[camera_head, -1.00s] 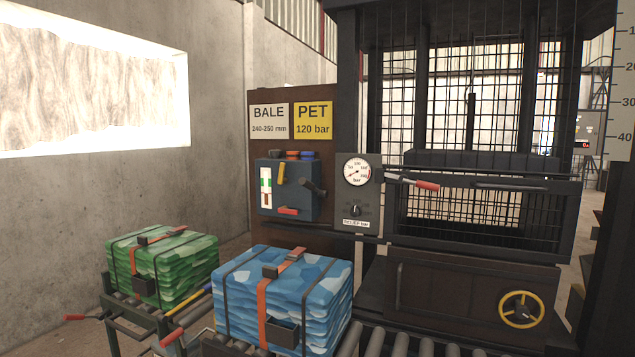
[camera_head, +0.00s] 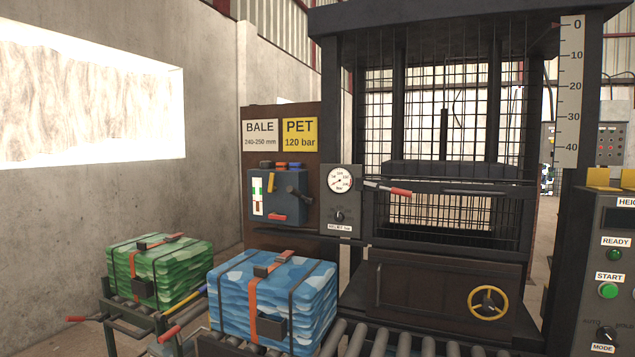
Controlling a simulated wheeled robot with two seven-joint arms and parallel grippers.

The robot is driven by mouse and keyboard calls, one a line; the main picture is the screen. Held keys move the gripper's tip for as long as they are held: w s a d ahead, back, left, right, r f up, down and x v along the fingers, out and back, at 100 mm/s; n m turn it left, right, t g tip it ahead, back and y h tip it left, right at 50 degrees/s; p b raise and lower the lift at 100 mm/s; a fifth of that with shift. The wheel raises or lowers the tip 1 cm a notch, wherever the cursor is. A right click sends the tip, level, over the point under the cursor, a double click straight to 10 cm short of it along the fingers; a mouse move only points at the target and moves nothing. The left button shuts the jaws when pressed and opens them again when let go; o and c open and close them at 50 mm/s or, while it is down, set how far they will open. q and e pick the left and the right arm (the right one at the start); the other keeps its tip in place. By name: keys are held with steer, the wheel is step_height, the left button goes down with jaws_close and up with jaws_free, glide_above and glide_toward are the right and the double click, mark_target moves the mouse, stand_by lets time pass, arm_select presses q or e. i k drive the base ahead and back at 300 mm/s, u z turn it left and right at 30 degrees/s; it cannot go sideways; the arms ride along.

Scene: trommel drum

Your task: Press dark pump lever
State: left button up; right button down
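A dark lever (camera_head: 297,194) sticks out to the right from the front of a blue pump box (camera_head: 277,209). The box is mounted on a brown panel left of the press. A yellow lever (camera_head: 270,183), a red handle (camera_head: 277,217) and a sight glass (camera_head: 257,194) are also on the box. A round gauge (camera_head: 340,180) sits on a grey plate just right of the box. Neither of my grippers shows in the view, and nothing touches the dark lever.
A blue bale (camera_head: 290,295) and a green bale (camera_head: 185,262) stand on rollers in front of the panel. The caged press has a red-tipped latch lever (camera_head: 388,188) and a yellow handwheel (camera_head: 488,303). A control console (camera_head: 592,240) stands at the right edge.

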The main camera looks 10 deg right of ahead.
mark_target(292, 190)
steer(key=z, duration=0.25)
steer(key=i, duration=0.9)
steer(key=u, duration=0.15)
